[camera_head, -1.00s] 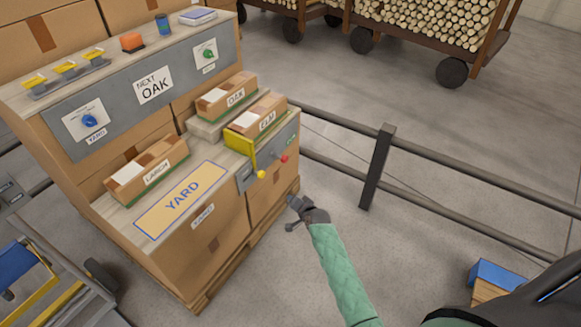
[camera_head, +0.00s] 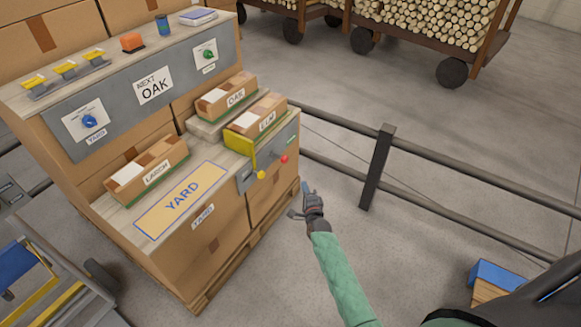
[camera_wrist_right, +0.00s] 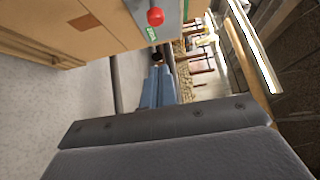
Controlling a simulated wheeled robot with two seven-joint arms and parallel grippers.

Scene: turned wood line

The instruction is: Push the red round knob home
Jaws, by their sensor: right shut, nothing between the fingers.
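The red round knob (camera_head: 284,159) sticks out from the grey panel on the front of the workbench, below the ELM box. It also shows at the top of the right wrist view (camera_wrist_right: 155,17), next to a green label. A yellow knob (camera_head: 261,175) sits to its left on the same panel. My right gripper (camera_head: 307,188) is shut and empty. It is in front of the bench, below and right of the red knob, and apart from it. In the right wrist view its blue-grey fingers (camera_wrist_right: 158,88) point away below the knob. My left gripper is not in view.
The bench carries boxes marked LARCH (camera_head: 150,170), OAK (camera_head: 228,100) and ELM (camera_head: 258,118), and a YARD mat (camera_head: 181,199). A dark rail post (camera_head: 377,165) with rails stands right of my gripper. A blue-topped box (camera_head: 495,273) is at lower right. Floor between is clear.

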